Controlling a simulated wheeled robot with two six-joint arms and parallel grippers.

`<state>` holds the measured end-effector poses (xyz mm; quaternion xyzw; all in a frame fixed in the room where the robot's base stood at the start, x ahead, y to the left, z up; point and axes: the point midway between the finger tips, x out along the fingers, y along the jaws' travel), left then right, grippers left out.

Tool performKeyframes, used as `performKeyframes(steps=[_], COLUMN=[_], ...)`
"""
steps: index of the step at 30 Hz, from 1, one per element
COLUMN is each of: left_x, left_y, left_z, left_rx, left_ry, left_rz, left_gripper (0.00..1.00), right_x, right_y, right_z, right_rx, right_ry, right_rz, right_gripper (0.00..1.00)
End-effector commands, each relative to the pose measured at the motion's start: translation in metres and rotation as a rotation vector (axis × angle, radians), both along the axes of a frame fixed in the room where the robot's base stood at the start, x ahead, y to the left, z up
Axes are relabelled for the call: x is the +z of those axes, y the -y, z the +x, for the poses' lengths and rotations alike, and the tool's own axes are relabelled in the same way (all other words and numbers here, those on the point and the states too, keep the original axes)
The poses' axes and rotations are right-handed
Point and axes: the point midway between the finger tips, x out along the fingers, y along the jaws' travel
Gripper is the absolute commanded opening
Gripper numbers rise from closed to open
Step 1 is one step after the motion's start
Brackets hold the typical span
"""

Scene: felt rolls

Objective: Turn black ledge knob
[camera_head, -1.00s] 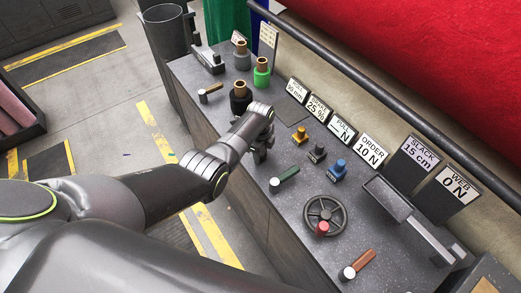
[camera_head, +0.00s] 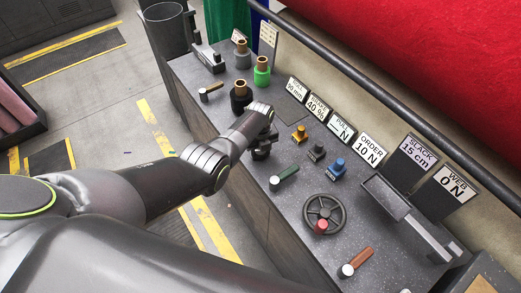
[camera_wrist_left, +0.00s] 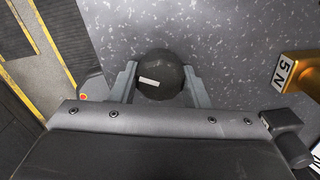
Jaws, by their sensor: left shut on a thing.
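The black knob (camera_wrist_left: 160,74) is round and dark with a white mark on its top, seen from above in the left wrist view. My left gripper (camera_wrist_left: 161,84) is shut on it, one finger on each side. In the head view my left gripper (camera_head: 261,152) points down onto the front part of the grey speckled console (camera_head: 300,205), and it hides most of the knob there. A sign above the console reads "BRAKE 40 %" (camera_head: 317,103). My right gripper is not in view.
Yellow (camera_head: 299,134), black (camera_head: 317,151) and blue (camera_head: 337,169) weights stand right of my gripper. A green-handled lever (camera_head: 286,178) and a handwheel (camera_head: 324,214) are nearer. Posts in black (camera_head: 241,100) and green (camera_head: 262,75) sleeves stand beyond. A dark rail runs along the back.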

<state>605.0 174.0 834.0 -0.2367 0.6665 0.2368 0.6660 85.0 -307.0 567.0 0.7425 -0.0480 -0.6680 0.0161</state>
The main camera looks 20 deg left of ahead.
Motion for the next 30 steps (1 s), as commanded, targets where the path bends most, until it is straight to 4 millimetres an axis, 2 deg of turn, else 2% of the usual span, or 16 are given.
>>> performKeyframes(steps=[17,18,23,30], left_x=[0.0012,0.0012,0.0008,0.0004], left_y=[0.0005,0.0005,0.0004,0.0001], left_z=[0.0013,0.0013,0.0010,0.0003], left_rx=[-0.037,-0.037,-0.036,-0.036], left_ry=[0.003,0.003,0.002,0.001], left_rz=[-0.001,-0.001,-0.001,0.000], left_gripper=[0.19,0.43,0.64,0.64], right_x=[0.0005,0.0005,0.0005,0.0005], right_y=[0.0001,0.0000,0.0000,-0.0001], right_z=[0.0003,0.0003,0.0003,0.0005], right_rx=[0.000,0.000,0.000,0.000], right_ry=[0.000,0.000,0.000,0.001], right_rz=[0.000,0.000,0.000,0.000], right_gripper=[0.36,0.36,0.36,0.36])
